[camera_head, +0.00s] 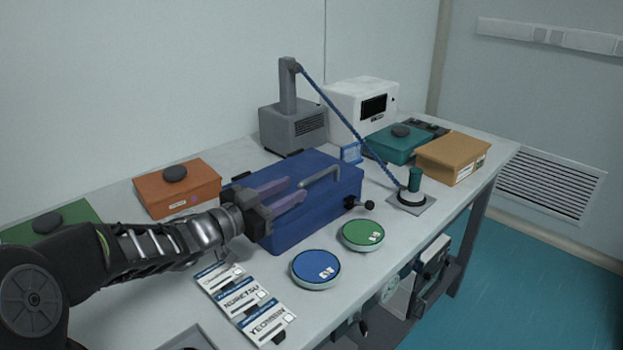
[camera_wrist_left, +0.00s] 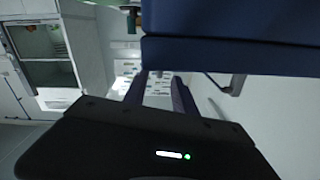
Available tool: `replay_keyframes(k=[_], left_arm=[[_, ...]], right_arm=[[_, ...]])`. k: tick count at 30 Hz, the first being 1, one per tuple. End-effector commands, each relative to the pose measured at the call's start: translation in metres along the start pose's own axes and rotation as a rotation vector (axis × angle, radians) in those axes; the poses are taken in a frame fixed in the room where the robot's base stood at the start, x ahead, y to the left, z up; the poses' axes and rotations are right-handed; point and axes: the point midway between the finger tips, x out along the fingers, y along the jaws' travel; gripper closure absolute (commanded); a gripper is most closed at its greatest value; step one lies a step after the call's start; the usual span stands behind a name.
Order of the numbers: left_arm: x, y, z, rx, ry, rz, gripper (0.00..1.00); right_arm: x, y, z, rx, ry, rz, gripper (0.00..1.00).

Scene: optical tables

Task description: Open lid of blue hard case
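The blue hard case (camera_head: 315,215) stands on the table with its lid down. A grey bar handle (camera_head: 320,178) is on its top. The case also fills the top right of the left wrist view (camera_wrist_left: 230,38). My left gripper (camera_head: 296,188) is over the left part of the case, pointing right toward the handle. Its two fingers are apart with nothing between them; they also show apart in the left wrist view (camera_wrist_left: 160,85). Whether the fingers touch the lid is unclear. My right gripper is not in view.
A blue round dish (camera_head: 316,267) and a green one (camera_head: 362,234) lie in front of the case. An orange box (camera_head: 178,190) stands at its left. A blue cable (camera_head: 345,118) runs from a grey device (camera_head: 292,128) behind the case to a stand at the right.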

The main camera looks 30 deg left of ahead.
Motion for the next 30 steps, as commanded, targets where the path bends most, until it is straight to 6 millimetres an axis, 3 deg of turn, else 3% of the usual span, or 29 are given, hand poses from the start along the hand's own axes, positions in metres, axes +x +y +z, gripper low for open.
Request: replay_keyframes(k=[15,25,30], left_arm=[[0.068,0.001,0.0,0.0,-0.001,0.002,0.67],[0.072,0.001,0.0,0.0,0.0,0.001,0.67],[0.072,0.001,0.0,-0.001,0.0,0.001,0.81]], right_arm=[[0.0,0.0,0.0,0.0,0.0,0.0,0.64],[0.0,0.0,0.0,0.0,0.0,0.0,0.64],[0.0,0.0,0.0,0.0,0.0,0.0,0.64]])
